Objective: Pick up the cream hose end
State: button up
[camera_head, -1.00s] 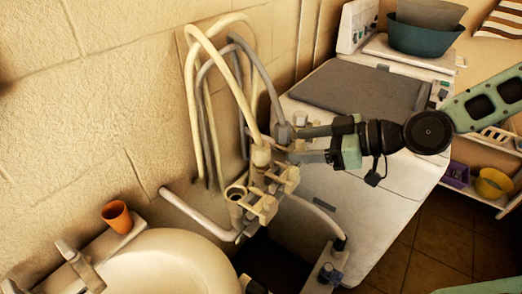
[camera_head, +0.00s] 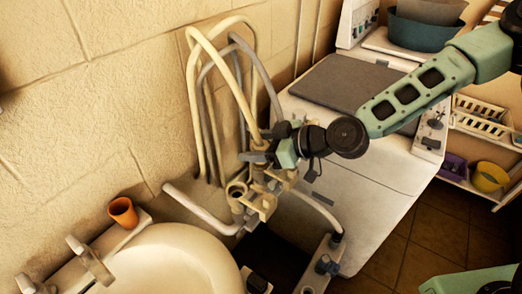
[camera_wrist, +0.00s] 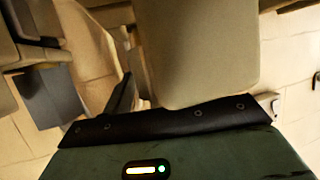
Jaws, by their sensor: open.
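The cream hose (camera_head: 236,100) arches from the wall and comes down to its end at the cream pipe fittings (camera_head: 262,200). My gripper (camera_head: 260,145) is open at this lower end, its fingers pointing left. One grey finger lies in front of the fittings and the other is higher, near the hose. The hose end is partly hidden by the gripper, and I cannot tell whether the fingers touch it. In the wrist view, a large beige shape (camera_wrist: 195,50) fills the upper middle, very close to the dark gripper edge; I cannot tell whether it is the hose end.
Grey hoses (camera_head: 262,75) loop beside the cream one against the wall. A white washing machine (camera_head: 365,150) stands behind on the right. A washbasin (camera_head: 170,265) with an orange cup (camera_head: 122,212) is at lower left. A white pipe (camera_head: 200,210) runs left of the fittings.

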jog(key=shift+w+a+f, duration=0.15)
jog(key=shift+a+f, duration=0.05)
jog(key=shift+a, duration=0.15)
jog(key=c, duration=1)
jog(key=shift+c, duration=0.6)
jog(key=shift+r, duration=0.1)
